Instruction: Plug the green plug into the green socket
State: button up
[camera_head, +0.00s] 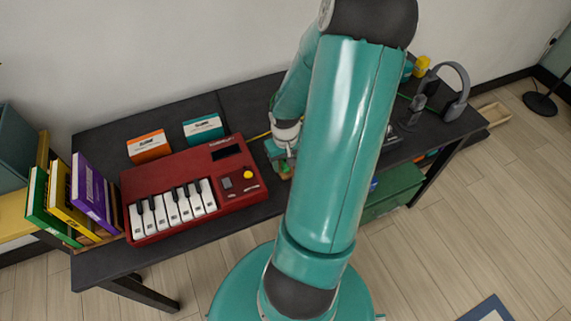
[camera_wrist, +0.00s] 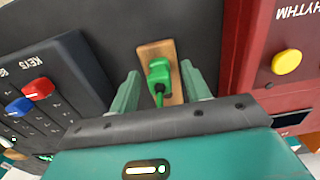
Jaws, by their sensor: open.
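The green plug (camera_wrist: 158,72) lies on a small wooden block (camera_wrist: 171,53) in the wrist view, with its green cable (camera_wrist: 159,100) running back toward my gripper. My gripper (camera_wrist: 160,73) is open, one finger on each side of the plug, with visible gaps on both sides. In the head view my gripper (camera_head: 283,158) is low over the table, right of the red keyboard, and the plug is too small to make out clearly. I cannot identify the green socket in either view; my arm hides part of the table.
The red keyboard (camera_head: 168,176) stands close to the gripper; its yellow knob (camera_wrist: 286,62) shows in the wrist view. A dark panel (camera_wrist: 62,65) with red and blue knobs is on the other side. Headphones (camera_head: 456,88) stand at the table's right end; books (camera_head: 92,190) are at left.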

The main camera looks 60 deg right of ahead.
jog(key=c, duration=1)
jog(key=shift+r, duration=0.1)
jog(key=shift+d+r, duration=0.1)
jog(key=shift+r, duration=0.45)
jog(key=s+d+r, duration=0.3)
jog(key=s+r, duration=0.8)
jog(key=s, duration=0.2)
jog(key=shift+s+d+r, duration=0.15)
jog(key=shift+s+r, duration=0.1)
jog(key=shift+r, duration=0.1)
